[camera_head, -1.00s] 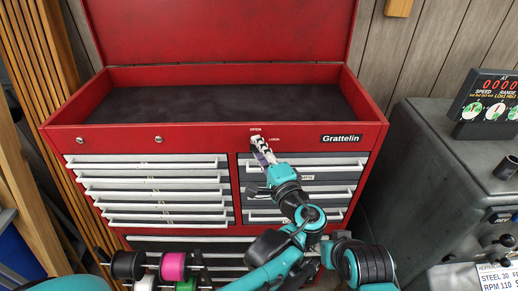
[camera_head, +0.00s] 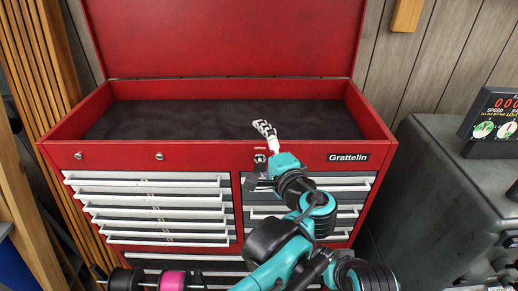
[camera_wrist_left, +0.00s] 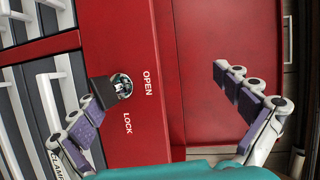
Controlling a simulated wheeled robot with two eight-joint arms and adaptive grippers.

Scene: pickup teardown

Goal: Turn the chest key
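The red tool chest (camera_head: 215,155) has its lid up. Its lock (camera_wrist_left: 122,84) sits on the front panel, with the labels OPEN and LOCK beside it. A key with a black head (camera_wrist_left: 101,90) is at the lock, its head toward the picture's left in the left wrist view. My left gripper (camera_wrist_left: 155,84) is open, one finger close to the key head and the other far across the red panel. I cannot tell whether the near finger touches the key. In the head view my left gripper (camera_head: 262,150) is at the lock. My right gripper is not in view.
White-handled drawers (camera_head: 150,200) fill the chest front below the lock. The open top tray (camera_head: 230,115) is empty. A grey machine (camera_head: 440,190) with a display (camera_head: 493,120) stands at right. Spools (camera_head: 173,280) are at lower left.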

